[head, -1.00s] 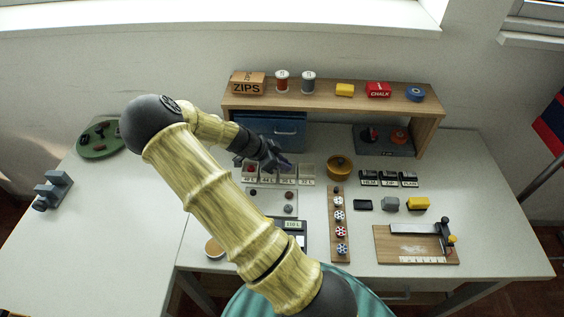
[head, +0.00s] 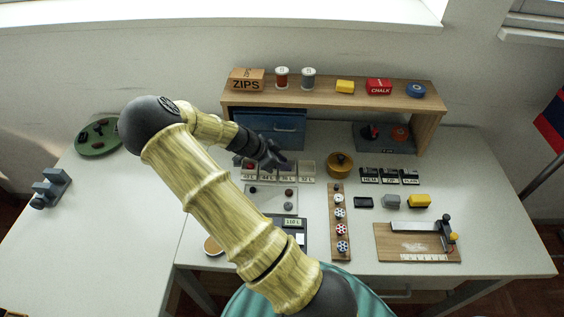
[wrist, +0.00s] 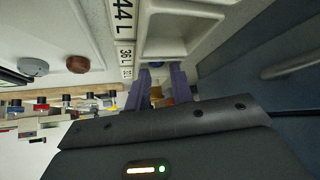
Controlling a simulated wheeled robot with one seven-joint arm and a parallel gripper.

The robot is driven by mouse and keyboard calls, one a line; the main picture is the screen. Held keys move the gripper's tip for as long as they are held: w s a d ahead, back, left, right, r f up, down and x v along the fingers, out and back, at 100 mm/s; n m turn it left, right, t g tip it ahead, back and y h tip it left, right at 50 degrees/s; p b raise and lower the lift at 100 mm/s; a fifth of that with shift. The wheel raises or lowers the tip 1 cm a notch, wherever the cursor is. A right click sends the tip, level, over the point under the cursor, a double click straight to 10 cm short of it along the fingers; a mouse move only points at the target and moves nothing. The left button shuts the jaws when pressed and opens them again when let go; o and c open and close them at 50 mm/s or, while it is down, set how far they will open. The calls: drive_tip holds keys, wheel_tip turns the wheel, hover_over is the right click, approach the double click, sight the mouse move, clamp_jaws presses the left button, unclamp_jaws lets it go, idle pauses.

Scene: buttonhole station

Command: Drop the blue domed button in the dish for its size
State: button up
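My gripper (head: 280,163) is over the row of small pale size dishes at the back of the table. The 44 L dish (wrist: 165,46) is close beside the fingers in the wrist view. The 32 L dish (head: 307,168) is at the right end of the row.
A brown button (wrist: 78,64) and a grey button (wrist: 33,67) lie on a pale tray in front of the dishes. A blue drawer box (head: 283,128) stands close behind, under the wooden shelf (head: 322,101). A round ochre pot (head: 340,164) is to the right.

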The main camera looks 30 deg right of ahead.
drive_tip(key=shift+s+r+p, duration=0.1)
drive_tip(key=shift+r+p, duration=0.35)
drive_tip(key=shift+a+r, duration=0.1)
drive_tip(key=shift+r, duration=0.3)
drive_tip(key=v, duration=1.1)
drive_tip(key=shift+a+r+b, duration=0.15)
drive_tip(key=shift+a+b, duration=0.1)
drive_tip(key=shift+b, duration=0.15)
drive_tip(key=s+a+r+n+t+y, duration=0.2)
drive_tip(key=s+a+n+y, duration=0.2)
drive_tip(key=n, duration=0.6)
drive_tip(key=s+a+r+n+t+y, duration=0.2)
drive_tip(key=s+a+n+y, duration=0.2)
drive_tip(key=s+a+n, duration=0.5)
drive_tip(key=s+n, duration=0.1)
drive_tip(key=s, duration=0.1)
drive_tip(key=shift+s+a+n+t, duration=0.3)
